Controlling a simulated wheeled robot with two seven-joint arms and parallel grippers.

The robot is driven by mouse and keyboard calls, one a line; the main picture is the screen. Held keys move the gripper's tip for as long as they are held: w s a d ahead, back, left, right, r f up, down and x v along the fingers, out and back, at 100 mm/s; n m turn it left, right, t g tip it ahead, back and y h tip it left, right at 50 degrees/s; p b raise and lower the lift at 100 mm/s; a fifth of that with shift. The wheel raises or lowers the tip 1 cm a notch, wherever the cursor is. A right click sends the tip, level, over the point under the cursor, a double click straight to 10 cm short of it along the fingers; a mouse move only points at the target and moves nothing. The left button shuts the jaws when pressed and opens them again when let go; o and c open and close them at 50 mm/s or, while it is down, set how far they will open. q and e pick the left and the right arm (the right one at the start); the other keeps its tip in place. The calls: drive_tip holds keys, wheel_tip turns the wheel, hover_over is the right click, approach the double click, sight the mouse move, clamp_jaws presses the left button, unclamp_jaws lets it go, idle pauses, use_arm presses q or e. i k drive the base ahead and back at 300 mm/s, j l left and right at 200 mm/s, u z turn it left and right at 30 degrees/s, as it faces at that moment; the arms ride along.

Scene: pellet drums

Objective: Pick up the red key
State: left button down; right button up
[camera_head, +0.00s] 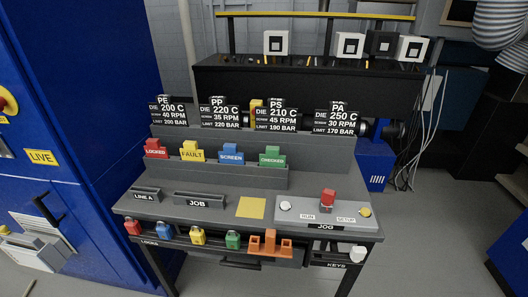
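The red key (328,197) appears to be the upright red piece standing in the switch on the grey JOG panel (302,206), at the right of the grey desk (225,214). The panel has RUN and SETUP labels beside it, a white button (286,206) on the left and a yellow one (365,211) on the right. How deep the key sits in the switch cannot be told. Neither of my grippers is in view.
Padlocks hang along the desk front, the red one (132,227) leftmost. An orange hasp (270,243) and a white piece by the KEYS label (357,253) also hang there. A yellow note (251,208) lies left of the panel. A blue cabinet (100,130) stands left.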

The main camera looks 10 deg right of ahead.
sight(328, 197)
drive_tip(key=k+z, duration=0.15)
drive_tip(key=z, duration=1)
